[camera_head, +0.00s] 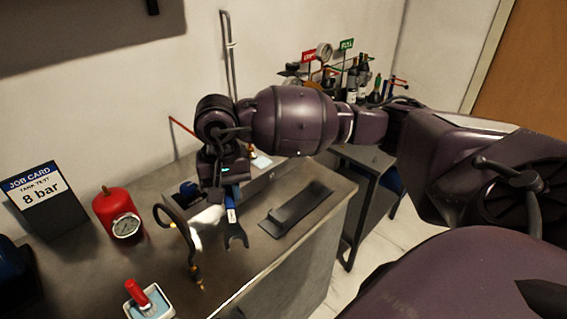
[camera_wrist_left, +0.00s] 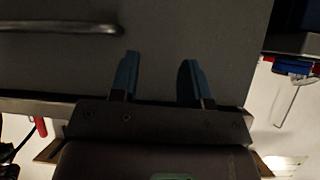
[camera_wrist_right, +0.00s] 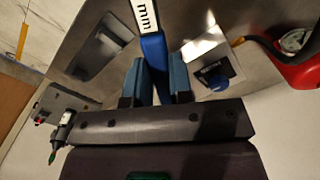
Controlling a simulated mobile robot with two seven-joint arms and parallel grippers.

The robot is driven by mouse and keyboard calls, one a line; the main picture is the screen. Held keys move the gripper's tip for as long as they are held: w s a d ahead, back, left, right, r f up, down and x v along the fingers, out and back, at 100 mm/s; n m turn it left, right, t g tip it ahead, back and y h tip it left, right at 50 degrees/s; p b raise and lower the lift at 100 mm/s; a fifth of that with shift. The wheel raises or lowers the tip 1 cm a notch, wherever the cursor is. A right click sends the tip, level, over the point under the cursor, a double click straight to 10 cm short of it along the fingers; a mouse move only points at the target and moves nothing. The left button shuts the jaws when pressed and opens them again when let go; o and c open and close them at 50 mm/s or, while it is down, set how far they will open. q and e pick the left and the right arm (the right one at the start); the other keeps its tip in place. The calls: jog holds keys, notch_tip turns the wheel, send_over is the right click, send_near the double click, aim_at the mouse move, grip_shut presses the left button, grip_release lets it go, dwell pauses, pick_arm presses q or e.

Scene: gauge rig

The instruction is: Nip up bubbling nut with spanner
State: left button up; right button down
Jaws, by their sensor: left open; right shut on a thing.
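A spanner (camera_head: 236,237) with a dark open-ended head and a blue handle hangs from my right gripper (camera_head: 228,183), head pointing down over the bench. In the right wrist view my right gripper (camera_wrist_right: 156,78) is shut on the blue handle of the spanner (camera_wrist_right: 153,48), near its white label. A curved black hose with a brass fitting (camera_head: 197,275) stands left of the spanner head, apart from it. I cannot make out bubbles or which nut leaks. My left gripper (camera_wrist_left: 160,78) is open and empty in front of a dark grey surface; it is not in the head view.
A red cylinder with a gauge (camera_head: 126,226), a job card reading 8 bar (camera_head: 41,195) and a red-handled item on a pale block (camera_head: 150,302) stand on the bench (camera_head: 80,270). A dark tray (camera_head: 296,209) lies right of the spanner. A cart with bottles (camera_head: 355,90) is behind.

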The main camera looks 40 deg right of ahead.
jog(key=w+d+f+m, duration=0.2)
jog(key=d+m, duration=0.8)
jog(key=m, duration=0.5)
jog(key=w+d+f+m, duration=0.1)
jog(key=d+f+m, duration=0.2)
jog(key=d+m, duration=0.6)
jog(key=m+p, duration=0.1)
jog(key=m, duration=0.6)
jog(key=shift+w+d, duration=0.35)
jog(key=shift+d, duration=0.05)
jog(key=shift+f, duration=0.1)
jog(key=shift+w+f+b, duration=0.35)
jog(key=shift+f+b, duration=0.3)
jog(key=shift+f, duration=0.2)
jog(key=shift+w+f+b, duration=0.3)
jog(key=shift+f+b, duration=0.35)
jog(key=shift+f, duration=0.2)
